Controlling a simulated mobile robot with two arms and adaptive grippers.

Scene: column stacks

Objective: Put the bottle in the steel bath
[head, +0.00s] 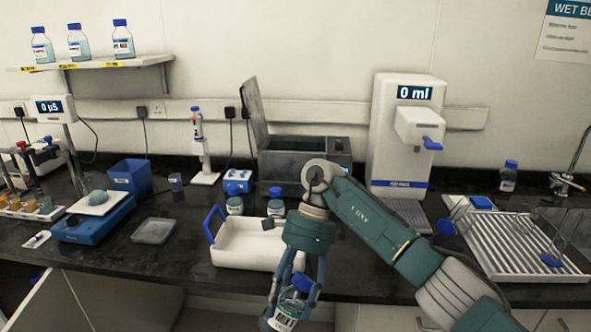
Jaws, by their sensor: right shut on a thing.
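My right gripper (292,292) is shut on a bottle (285,317) with a blue cap and a white label. It holds the bottle at the bottom of the view, in front of the bench edge and nearer than the white tray. The bottle looks tilted, and its lower end is near the frame's bottom edge. The steel bath (277,168) is a dark grey box at the back of the bench, with its lid (254,112) raised at the left. My right arm hides part of the bath's front. My left gripper is not in view.
A white tray (230,250) with blue handles stands behind the gripper. Two blue-capped jars (235,205) stand between tray and bath. A white water dispenser (402,150) is right of the bath, and a ribbed drainer (520,243) lies farther right. A blue bin (131,177) stands left.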

